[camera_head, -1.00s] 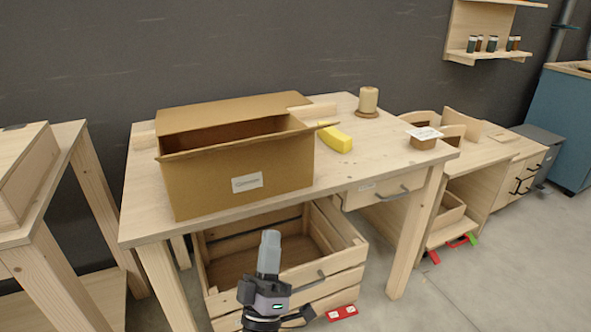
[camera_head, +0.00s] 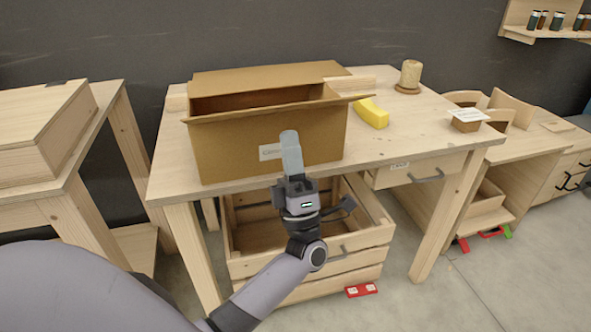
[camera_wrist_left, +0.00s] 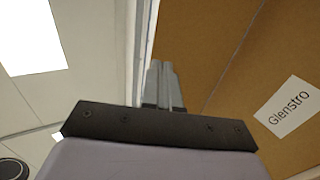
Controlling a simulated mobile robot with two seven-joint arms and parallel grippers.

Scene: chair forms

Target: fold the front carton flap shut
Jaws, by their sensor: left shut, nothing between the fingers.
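The open brown carton (camera_head: 225,150) stands on the wooden table (camera_head: 400,150). Its far flap (camera_head: 265,76) slopes back from the opening. The front flap (camera_head: 225,114) shows as a thin, nearly edge-on strip along the front rim, so its angle is hard to judge. My left gripper (camera_head: 290,136) is shut and empty, fingers pointing up, in front of the carton's front face and below the rim. It partly covers the white label. The left wrist view shows the shut fingers (camera_wrist_left: 163,75) beside the brown carton wall (camera_wrist_left: 275,60); contact cannot be told. My right gripper is out of view.
A yellow block (camera_head: 371,113), a spool (camera_head: 410,75) and a small box with a card (camera_head: 466,121) sit on the table right of the carton. A slatted crate (camera_head: 350,250) stands below. Another wooden table (camera_head: 122,125) is at left.

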